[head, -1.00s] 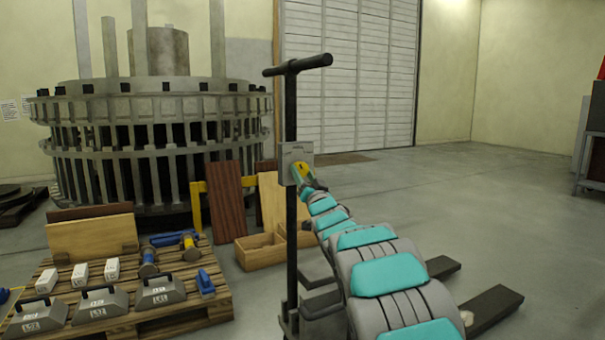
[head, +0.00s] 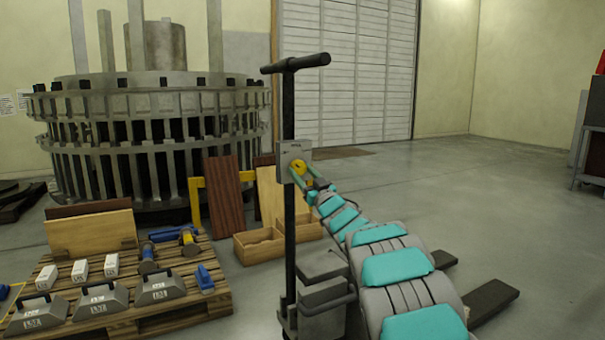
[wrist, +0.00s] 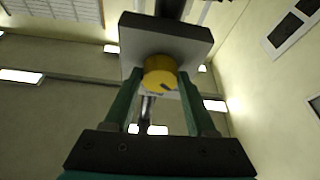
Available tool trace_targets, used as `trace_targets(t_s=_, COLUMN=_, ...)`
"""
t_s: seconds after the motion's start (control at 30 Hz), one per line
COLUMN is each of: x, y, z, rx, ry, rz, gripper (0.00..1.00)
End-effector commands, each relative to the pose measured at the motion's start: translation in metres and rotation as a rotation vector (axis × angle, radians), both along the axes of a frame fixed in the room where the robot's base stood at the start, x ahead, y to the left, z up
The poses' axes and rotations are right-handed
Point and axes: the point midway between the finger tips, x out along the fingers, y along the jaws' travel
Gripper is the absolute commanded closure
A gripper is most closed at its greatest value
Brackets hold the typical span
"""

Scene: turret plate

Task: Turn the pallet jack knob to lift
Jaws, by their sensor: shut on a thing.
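The yellow round knob (head: 299,168) sits on the grey control box (head: 285,155) of the pallet jack's black upright mast (head: 290,225). A dark mark shows on the knob (wrist: 160,73) in the wrist view. My gripper (head: 310,178) reaches the knob from the right and below. In the wrist view the green fingers of my gripper (wrist: 160,80) stand on either side of the knob, with their tips at its sides, shut on it. The control box (wrist: 185,40) lies behind the knob there. The contact itself is hard to see.
A wooden pallet (head: 180,318) with weights and tools stands at the left. Wooden bins (head: 259,246) and boards (head: 222,187) are behind the mast. The large ringed turret (head: 150,100) stands at the back left. The floor at the right (head: 500,215) is clear.

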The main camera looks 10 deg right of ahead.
Motion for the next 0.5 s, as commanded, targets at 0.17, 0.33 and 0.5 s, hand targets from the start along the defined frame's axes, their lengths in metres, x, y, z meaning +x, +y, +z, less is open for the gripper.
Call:
trace_targets(t_s=0.17, x=0.0002, y=-0.0003, z=-0.0011, rx=-0.002, ry=0.002, rz=-0.001, gripper=0.99)
trace_targets(t_s=0.33, x=0.0002, y=-0.0003, z=-0.0008, rx=-0.001, ry=0.002, rz=-0.001, gripper=0.37)
trace_targets(t_s=0.5, x=0.0002, y=-0.0003, z=-0.0004, rx=-0.001, ry=0.001, rz=0.0, gripper=0.18)
